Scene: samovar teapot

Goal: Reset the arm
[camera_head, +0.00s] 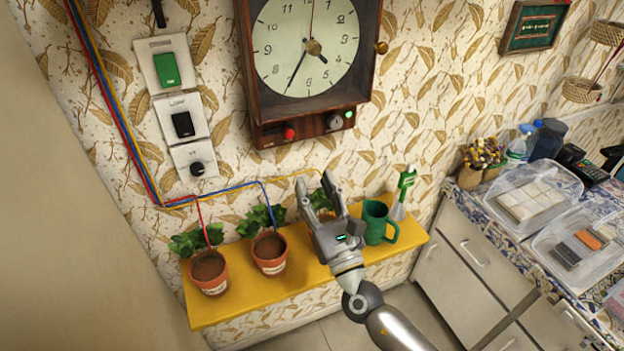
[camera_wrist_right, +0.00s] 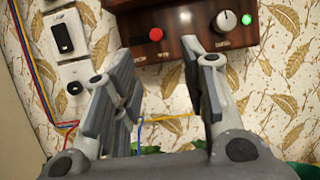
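My right gripper (camera_head: 318,192) comes up from the lower right in the head view and stands in front of the yellow shelf. Its fingers point up toward the wall clock (camera_head: 306,50). In the right wrist view the gripper (camera_wrist_right: 160,90) has its two fingers wide apart with nothing between them. Beyond the fingertips is the clock's wooden base with a red button (camera_wrist_right: 156,34) and a round knob (camera_wrist_right: 225,22). A green light glows beside the knob. The gripper hides part of the shelf and a plant behind it. My left gripper is in neither view.
Wall switches (camera_head: 166,69) with cables are at left. A counter at right holds clear plastic boxes (camera_head: 533,200).

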